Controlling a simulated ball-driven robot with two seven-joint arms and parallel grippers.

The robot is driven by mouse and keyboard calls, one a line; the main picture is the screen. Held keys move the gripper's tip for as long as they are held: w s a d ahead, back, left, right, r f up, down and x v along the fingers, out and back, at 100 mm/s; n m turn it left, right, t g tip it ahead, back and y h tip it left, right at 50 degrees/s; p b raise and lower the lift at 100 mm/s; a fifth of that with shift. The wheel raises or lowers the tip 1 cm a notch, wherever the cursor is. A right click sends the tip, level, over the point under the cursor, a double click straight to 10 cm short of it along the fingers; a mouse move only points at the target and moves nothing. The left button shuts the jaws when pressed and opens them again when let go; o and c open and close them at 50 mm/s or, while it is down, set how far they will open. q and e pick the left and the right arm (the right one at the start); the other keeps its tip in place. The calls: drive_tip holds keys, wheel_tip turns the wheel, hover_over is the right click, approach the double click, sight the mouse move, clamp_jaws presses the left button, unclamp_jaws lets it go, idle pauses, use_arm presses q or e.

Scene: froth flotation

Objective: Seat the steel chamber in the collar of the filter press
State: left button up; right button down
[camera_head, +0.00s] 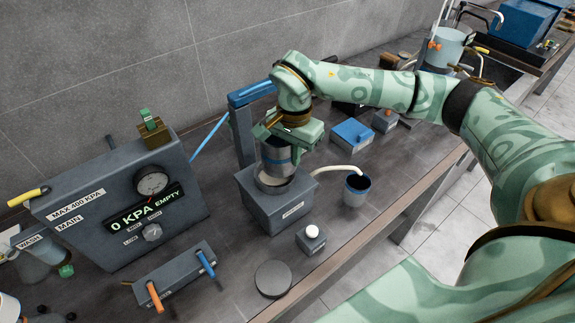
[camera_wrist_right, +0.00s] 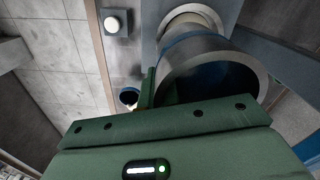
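The steel chamber (camera_head: 278,157), a metal cylinder with a blue band, is upright or nearly so above the filter press (camera_head: 277,207). The press is a grey box with a pale round collar (camera_head: 271,181) on top. My right gripper (camera_head: 284,136) is shut on the chamber near its upper rim. In the right wrist view, the chamber's open mouth (camera_wrist_right: 238,72) faces me and the collar (camera_wrist_right: 193,17) shows beyond it. The chamber's lower end looks just over the collar; I cannot tell whether they touch. My left gripper is not in view.
A blue-topped post (camera_head: 243,130) stands close behind the press. A pale hose leads from the press to a dark cup (camera_head: 356,189). A button box (camera_head: 310,239) and a round dark disc (camera_head: 273,279) lie in front. A gauge panel (camera_head: 125,205) stands left.

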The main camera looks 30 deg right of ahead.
sight(288, 168)
drive_tip(key=shift+w+a+f, duration=0.2)
drive_tip(key=shift+a+f, duration=0.2)
drive_tip(key=shift+f, duration=0.1)
drive_tip(key=shift+w+a+f, duration=0.1)
drive_tip(key=shift+f, duration=0.55)
drive_tip(key=shift+w+a+f, duration=0.1)
drive_tip(key=shift+f, duration=0.5)
drive_tip(key=shift+d+f, duration=0.1)
drive_tip(key=shift+f, duration=0.4)
drive_tip(key=c, duration=1.6)
unclamp_jaws()
drive_tip(key=shift+f, duration=0.1)
drive_tip(key=shift+c, duration=0.2)
drive_tip(key=shift+s, duration=0.1)
